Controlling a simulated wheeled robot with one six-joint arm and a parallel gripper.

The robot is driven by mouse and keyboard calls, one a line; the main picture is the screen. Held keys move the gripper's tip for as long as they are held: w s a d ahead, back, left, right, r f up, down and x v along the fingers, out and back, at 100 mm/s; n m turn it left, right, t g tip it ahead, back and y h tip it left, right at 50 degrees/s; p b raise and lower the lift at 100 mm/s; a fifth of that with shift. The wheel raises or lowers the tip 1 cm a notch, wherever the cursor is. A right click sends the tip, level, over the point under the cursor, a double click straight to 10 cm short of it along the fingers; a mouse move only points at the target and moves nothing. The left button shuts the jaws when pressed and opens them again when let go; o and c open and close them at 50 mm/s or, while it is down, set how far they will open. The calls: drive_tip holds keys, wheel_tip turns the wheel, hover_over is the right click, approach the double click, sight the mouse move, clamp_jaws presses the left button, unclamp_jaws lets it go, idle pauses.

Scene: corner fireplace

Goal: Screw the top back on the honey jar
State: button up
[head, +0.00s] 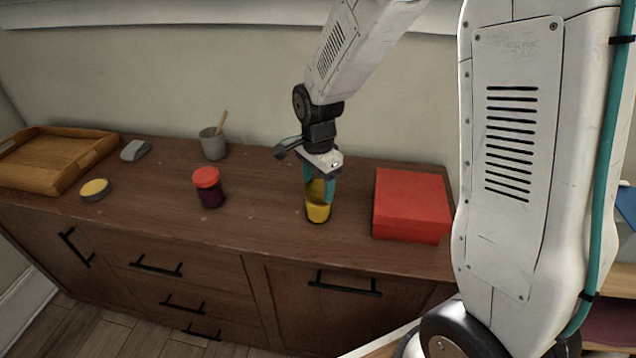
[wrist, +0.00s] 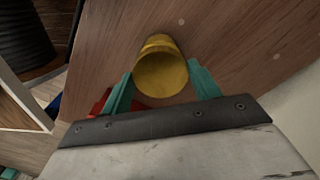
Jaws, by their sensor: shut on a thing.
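A yellow, jar-like cylinder (head: 318,213) stands upright on the wooden counter, and it also shows in the wrist view (wrist: 160,76). My gripper (head: 318,191) points down, shut on its upper part, with one teal finger on each side. The fingers partly cover it in the head view; I cannot tell whether a top sits on it. A low, round yellow-topped disc with a grey side (head: 95,189) lies at the left of the counter. A dark jar with a red lid (head: 208,188) stands between the disc and my gripper.
A red box (head: 410,204) sits close to the right of my gripper. A grey cup with a wooden stick (head: 213,144), a small grey object (head: 135,150) and a wooden tray (head: 52,160) stand farther left. The counter (head: 262,215) is clear between red-lidded jar and gripper.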

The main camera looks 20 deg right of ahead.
drive_tip(key=shift+m, duration=0.7)
drive_tip(key=m, duration=0.3)
drive_tip(key=o, duration=1.4)
drive_tip(key=shift+c, duration=0.2)
drive_tip(key=shift+r, duration=0.1)
drive_tip(key=shift+r, duration=1.4)
